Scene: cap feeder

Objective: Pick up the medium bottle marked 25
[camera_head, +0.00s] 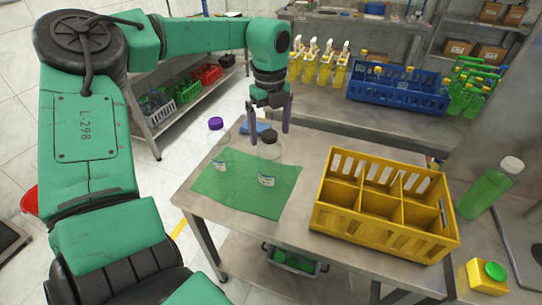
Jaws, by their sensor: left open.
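A clear bottle (268,165) with a dark top and a white label stands upright on the green cloth (236,196). A second clear bottle (217,152) with a purple cap and a white label stands to its left on the same cloth. The marks on both labels are too small to read, so I cannot tell which is 25. My left gripper (268,136) points down with its fingers apart, at the top of the dark-topped bottle. I cannot tell if the fingers touch it. My right gripper is out of view.
A yellow divided crate (384,237) stands on the table to the right, its compartments empty. A blue item (256,127) lies behind the gripper. A green bottle (488,190) and a yellow box with a green button (488,275) are at the far right. A blue crate (398,92) stands behind.

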